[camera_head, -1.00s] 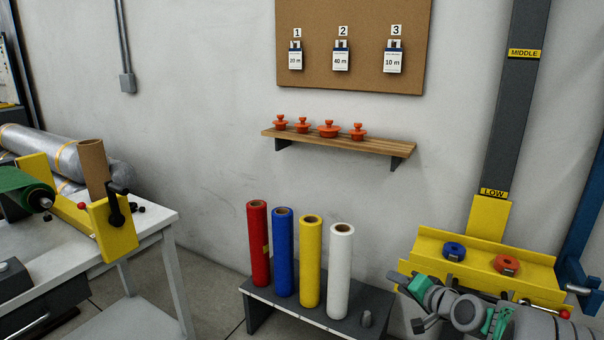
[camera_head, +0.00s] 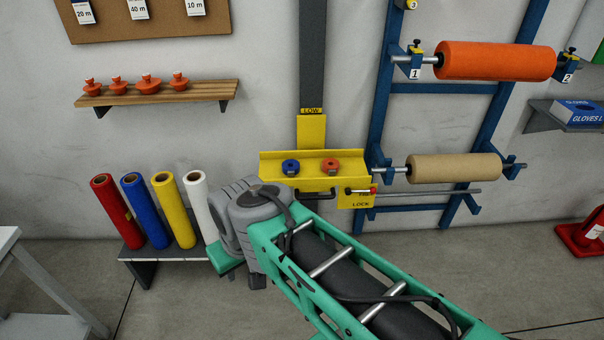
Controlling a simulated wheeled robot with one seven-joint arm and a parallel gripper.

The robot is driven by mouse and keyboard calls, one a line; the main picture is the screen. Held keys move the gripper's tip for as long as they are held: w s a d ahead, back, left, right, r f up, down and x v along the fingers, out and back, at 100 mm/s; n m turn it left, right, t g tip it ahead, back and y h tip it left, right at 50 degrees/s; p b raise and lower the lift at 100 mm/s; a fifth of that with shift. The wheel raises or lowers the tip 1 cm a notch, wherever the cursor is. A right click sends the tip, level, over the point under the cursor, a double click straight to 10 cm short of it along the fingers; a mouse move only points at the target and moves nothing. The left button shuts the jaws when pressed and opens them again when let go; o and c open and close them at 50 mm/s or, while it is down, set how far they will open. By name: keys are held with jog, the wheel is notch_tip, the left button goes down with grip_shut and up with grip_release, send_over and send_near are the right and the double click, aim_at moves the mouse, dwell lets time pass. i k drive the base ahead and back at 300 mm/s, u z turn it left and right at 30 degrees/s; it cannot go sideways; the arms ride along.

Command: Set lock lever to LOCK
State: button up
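The lock lever (camera_head: 360,190) is a short rod with a red knob at its right end. It lies about level across a yellow plate (camera_head: 344,200) at the right of the yellow carriage (camera_head: 270,168). The word LOCK is printed on the plate just below the lever. Another label behind the lever is partly covered and I cannot read it. My green and grey arm reaches from the lower right to below and left of the carriage. My gripper itself does not show; the arm's grey joint hides whatever lies beyond it.
Blue and orange-red tape rolls sit on the carriage. A blue rack (camera_head: 383,100) with an orange roll (camera_head: 495,61) and a tan roll (camera_head: 455,168) stands to the right. Red, blue, yellow and white rolls stand on a low bench (camera_head: 150,270) at left.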

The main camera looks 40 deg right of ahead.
aim_at(372, 191)
jog(key=z, duration=1.65)
jog(key=i, duration=0.8)
jog(key=u, duration=1.05)
